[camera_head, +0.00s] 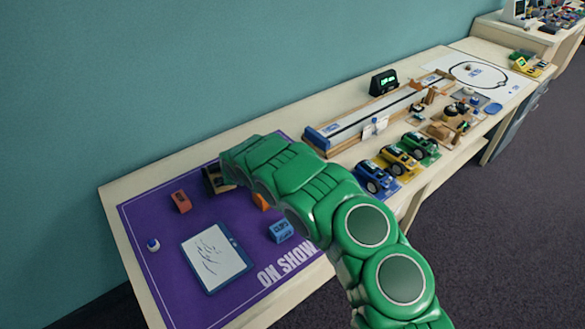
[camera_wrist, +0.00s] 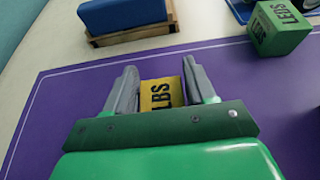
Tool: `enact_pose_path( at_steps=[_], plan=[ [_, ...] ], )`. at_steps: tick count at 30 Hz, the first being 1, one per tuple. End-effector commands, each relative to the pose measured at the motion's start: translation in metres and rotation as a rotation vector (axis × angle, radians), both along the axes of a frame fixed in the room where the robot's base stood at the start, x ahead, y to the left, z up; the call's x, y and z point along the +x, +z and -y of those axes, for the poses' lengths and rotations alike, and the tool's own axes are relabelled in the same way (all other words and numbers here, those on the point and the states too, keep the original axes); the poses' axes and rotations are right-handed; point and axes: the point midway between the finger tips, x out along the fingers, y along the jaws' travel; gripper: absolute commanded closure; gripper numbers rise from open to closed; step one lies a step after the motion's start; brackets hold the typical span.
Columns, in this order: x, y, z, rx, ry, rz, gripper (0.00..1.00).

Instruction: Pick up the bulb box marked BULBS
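In the wrist view, a yellow box (camera_wrist: 161,94) with dark letters ending in "LBS" sits on the purple mat (camera_wrist: 65,105). The first part of its lettering is hidden by my gripper. My gripper (camera_wrist: 160,72) is open, with one finger on each side of the box.
A green box marked LEDS (camera_wrist: 279,28) stands farther right in the wrist view. A blue block on a wooden base (camera_wrist: 125,38) is beyond the mat. In the head view, a red box (camera_head: 181,201), a blue box (camera_head: 280,230), a drawing tablet (camera_head: 216,257) and a small round item (camera_head: 153,245) are on the mat.

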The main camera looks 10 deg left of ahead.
Motion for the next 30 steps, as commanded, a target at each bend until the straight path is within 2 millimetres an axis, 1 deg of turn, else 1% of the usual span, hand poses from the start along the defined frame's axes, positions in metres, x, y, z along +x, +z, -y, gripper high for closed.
enact_pose_path(
  at_steps=[1,6,7,14,17,20,25,28,30],
  plan=[
    [0.000,0.000,0.000,0.000,0.000,0.000,0.53],
    [0.000,0.000,0.000,0.000,0.000,0.000,0.79],
    [0.000,0.000,0.000,0.000,0.000,0.000,0.82],
    [0.000,0.001,0.000,0.000,0.000,0.000,0.82],
    [0.000,0.004,0.000,0.000,0.000,0.001,0.82],
    [0.001,0.011,0.000,0.000,0.000,0.003,0.82],
    [0.001,0.033,0.000,0.000,0.000,0.003,0.82],
    [-0.008,0.040,0.003,-0.002,0.000,-0.001,0.82],
    [-0.012,0.048,0.004,-0.002,0.000,0.002,0.82]
  ],
)
